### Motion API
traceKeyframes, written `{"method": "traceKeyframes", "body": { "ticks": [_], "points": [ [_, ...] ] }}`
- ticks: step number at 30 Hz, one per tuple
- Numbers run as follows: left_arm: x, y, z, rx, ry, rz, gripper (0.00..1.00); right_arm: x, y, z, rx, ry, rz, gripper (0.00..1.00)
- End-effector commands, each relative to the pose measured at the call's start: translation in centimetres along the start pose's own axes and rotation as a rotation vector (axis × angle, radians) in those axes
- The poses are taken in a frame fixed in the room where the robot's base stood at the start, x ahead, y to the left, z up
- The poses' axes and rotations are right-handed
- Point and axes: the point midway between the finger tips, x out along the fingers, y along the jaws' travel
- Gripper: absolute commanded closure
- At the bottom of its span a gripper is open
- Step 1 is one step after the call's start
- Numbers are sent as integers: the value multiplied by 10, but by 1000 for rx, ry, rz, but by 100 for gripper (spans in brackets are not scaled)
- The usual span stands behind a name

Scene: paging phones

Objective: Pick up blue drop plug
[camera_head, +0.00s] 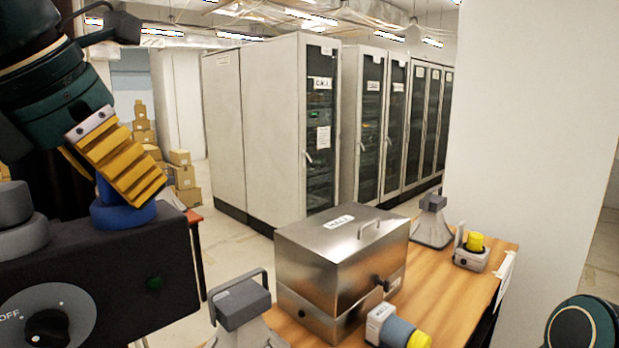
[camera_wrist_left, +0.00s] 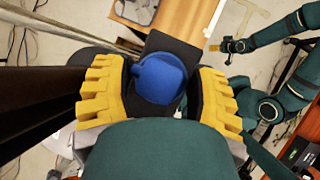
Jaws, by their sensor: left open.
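The blue drop plug (camera_head: 123,215) sits on top of the black box with the OFF dial at the left of the head view. My left gripper (camera_head: 142,192) comes down over it from the upper left, its yellow ribbed fingers partly hiding it. In the left wrist view the round blue plug (camera_wrist_left: 158,82) lies between the two spread yellow fingers. The left gripper (camera_wrist_left: 159,72) is open, and a gap shows beside the plug. My right gripper (camera_wrist_left: 231,46) appears small in the left wrist view, away from the plug; its opening is unclear.
The black box (camera_head: 165,270) also bears grey round parts (camera_head: 18,222) left of the plug. A wooden table (camera_head: 455,300) carries a metal box (camera_head: 325,270), grey horns and yellow-capped devices. Server cabinets (camera_head: 270,130) stand behind. A white pillar (camera_head: 530,150) is at right.

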Motion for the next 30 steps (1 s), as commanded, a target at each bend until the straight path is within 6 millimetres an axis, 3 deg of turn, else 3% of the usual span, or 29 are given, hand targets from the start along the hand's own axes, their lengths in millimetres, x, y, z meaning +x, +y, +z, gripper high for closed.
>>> {"method": "traceKeyframes", "body": {
  "ticks": [1,5,6,20,30],
  "points": [
    [0,0,0,0,0,0,47,0,0,0,0,0,0,53],
    [0,0,0,0,0,0,93,0,0,0,0,0,0,53],
    [0,0,0,0,0,0,98,0,0,0,0,0,0,53],
    [-1,0,0,-1,2,-1,100,0,0,0,0,0,0,53],
    [-20,4,12,0,-1,2,100,0,0,0,0,0,0,53]
  ]
}}
